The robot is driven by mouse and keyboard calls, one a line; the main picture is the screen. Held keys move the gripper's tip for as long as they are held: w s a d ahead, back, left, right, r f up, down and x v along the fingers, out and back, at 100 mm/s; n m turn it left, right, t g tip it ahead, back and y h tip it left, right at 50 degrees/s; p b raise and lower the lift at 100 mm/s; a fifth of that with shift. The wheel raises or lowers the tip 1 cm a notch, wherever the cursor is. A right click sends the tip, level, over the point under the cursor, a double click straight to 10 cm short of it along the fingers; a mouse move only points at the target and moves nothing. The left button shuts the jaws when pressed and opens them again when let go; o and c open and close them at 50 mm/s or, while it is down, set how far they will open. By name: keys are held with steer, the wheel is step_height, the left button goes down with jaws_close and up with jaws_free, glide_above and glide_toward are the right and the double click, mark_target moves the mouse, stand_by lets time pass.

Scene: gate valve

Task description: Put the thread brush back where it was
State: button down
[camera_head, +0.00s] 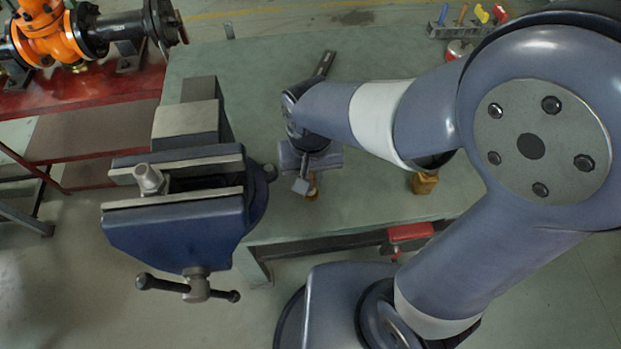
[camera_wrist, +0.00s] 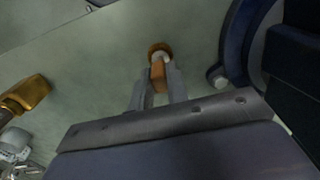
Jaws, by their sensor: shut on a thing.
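My gripper (camera_head: 306,187) is low over the green workbench (camera_head: 375,200), just right of the blue vise. It is shut on a small orange-brown piece, which I take to be the thread brush (camera_head: 313,192). In the wrist view the fingers (camera_wrist: 160,78) close on both sides of the brush (camera_wrist: 159,50), whose round brown end shows beyond the fingertips. The rest of it is hidden by the gripper, and I cannot tell whether it touches the bench.
The blue vise (camera_head: 175,235) holds a metal stem (camera_head: 150,179) in its jaws. A brass-coloured block (camera_head: 424,183) sits near the bench's front edge. A tool rack (camera_head: 467,22) stands at the back right. A dark flat bar (camera_head: 325,63) lies behind my gripper. An orange valve (camera_head: 47,30) is far left.

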steer(key=shift+f, duration=0.8)
steer(key=shift+f, duration=0.25)
steer(key=c, duration=1.4)
jaws_free()
steer(key=shift+o, duration=0.2)
steer(key=shift+r, duration=0.2)
step_height(320, 180, up, 12)
steer(key=p, duration=0.1)
